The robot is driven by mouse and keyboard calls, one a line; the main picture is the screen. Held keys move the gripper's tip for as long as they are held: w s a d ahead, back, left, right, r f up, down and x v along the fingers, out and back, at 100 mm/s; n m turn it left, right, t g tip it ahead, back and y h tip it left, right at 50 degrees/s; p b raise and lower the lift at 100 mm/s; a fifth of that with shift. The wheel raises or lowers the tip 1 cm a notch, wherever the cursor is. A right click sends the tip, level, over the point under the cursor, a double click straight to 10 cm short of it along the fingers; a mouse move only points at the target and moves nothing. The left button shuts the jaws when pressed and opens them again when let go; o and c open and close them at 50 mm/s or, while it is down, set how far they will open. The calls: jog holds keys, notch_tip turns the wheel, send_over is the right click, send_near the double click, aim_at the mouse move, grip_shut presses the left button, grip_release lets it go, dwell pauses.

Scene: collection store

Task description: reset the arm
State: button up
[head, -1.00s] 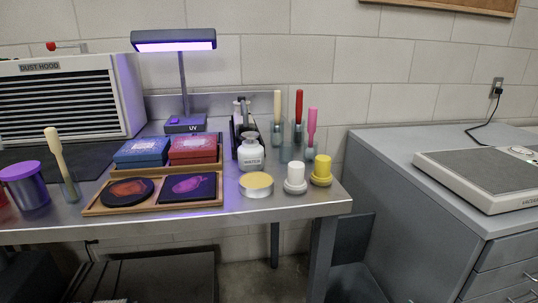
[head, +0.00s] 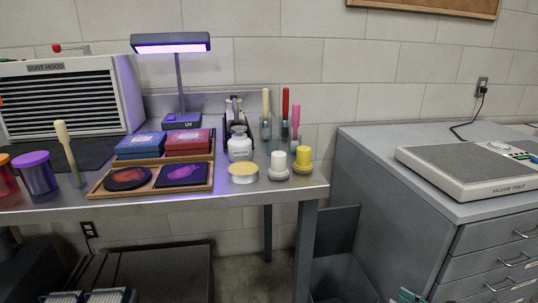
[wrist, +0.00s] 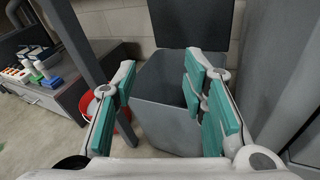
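My gripper (wrist: 160,82) is open in the wrist view, its teal-padded fingers spread apart with nothing between them. Beyond the fingers is a grey bin (wrist: 150,92) with its dark lid raised; how near it is I cannot tell. In the head view only a small teal part of my gripper (head: 408,296) shows at the bottom edge, in front of the grey drawer cabinet. The rest of my arm is out of that view.
A steel table (head: 235,196) holds a wooden tray (head: 140,190), a UV lamp (head: 178,90), jars and brushes. A drawer cabinet (head: 400,220) stands right, bearing a vacuum table (head: 470,172). A red bucket (wrist: 84,103) stands beside the bin.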

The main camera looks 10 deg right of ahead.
jog(key=a+r+n+g+y, duration=0.2)
jog(key=a+r+n+g, duration=0.3)
jog(key=a+r+n, duration=0.45)
jog(key=a+r+n+g+y, duration=0.2)
jog(key=a+r+n+g, duration=0.45)
jog(key=r, duration=0.55)
jog(key=s+a+r+n+g+h, duration=0.4)
jog(key=s+a+r+n, duration=0.3)
jog(key=s+a+r, duration=0.35)
jog(key=s+r+n+t+h, duration=0.1)
jog(key=s+r+n+h, duration=0.3)
jog(key=s, duration=0.5)
jog(key=s+r+n+t+h, duration=0.1)
jog(key=s+r+n+h, duration=0.15)
jog(key=s+n, duration=0.55)
notch_tip(320, 180, up, 25)
jog(key=s+m+t+p, duration=0.1)
jog(key=m+t+p, duration=0.1)
jog(key=p, duration=2.2)
jog(key=shift+s+a+r+t+h, duration=0.2)
jog(key=shift+s+t+h, duration=0.1)
jog(key=shift+t+h, duration=0.2)
jog(key=shift+c, duration=0.5)
